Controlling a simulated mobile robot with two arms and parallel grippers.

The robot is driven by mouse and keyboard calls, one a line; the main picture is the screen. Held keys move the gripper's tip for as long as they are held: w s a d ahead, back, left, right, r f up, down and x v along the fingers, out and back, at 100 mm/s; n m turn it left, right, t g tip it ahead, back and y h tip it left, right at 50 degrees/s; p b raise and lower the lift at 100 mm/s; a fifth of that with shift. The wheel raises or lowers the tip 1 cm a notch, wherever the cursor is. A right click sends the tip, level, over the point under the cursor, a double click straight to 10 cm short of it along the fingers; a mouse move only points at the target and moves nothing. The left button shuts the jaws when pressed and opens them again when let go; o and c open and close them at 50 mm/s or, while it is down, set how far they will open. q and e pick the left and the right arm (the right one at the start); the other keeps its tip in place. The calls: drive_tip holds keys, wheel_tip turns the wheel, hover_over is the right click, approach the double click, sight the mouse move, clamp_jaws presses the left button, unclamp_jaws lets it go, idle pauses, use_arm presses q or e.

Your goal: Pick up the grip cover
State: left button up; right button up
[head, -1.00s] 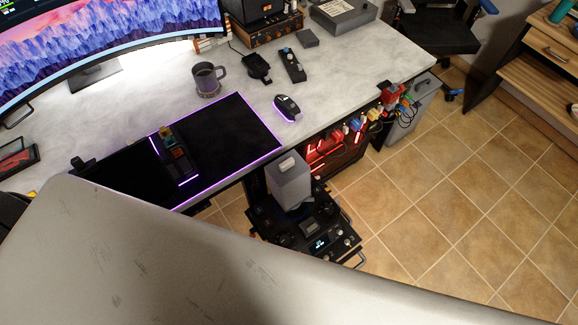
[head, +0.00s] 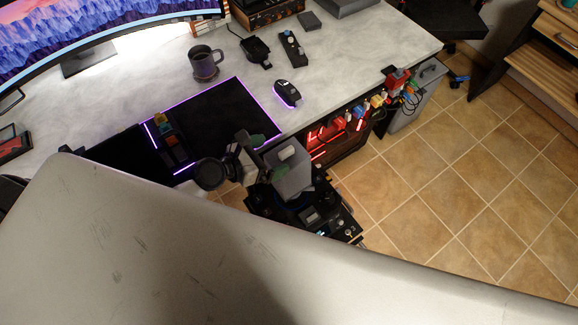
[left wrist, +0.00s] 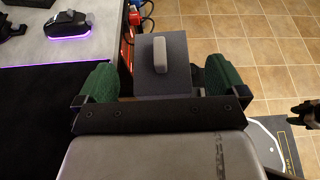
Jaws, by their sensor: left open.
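The grip cover (head: 292,178), a grey box with a small raised handle on top, stands on the dark flight control unit (head: 312,215) beside the desk's front edge. In the left wrist view the grip cover (left wrist: 178,78) shows straight ahead, its handle upright on the top face. My left gripper (head: 258,156) is at the cover's left upper side in the head view. Its green-padded fingers (left wrist: 162,80) are spread to either side of the cover, open. I cannot tell whether they touch it. A dark shape at the right edge of the left wrist view may be my right gripper (left wrist: 305,115).
The desk (head: 350,60) holds a mug (head: 204,63), a lit mouse (head: 287,93) and a black mat (head: 225,115) with purple edge light. A red-lit case with colored plugs (head: 340,135) is under the desk.

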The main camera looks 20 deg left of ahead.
sight(286, 151)
use_arm(q)
drive_tip(key=shift+x, duration=3.15)
drive_tip(key=shift+a+f, duration=0.1)
drive_tip(key=c, duration=1)
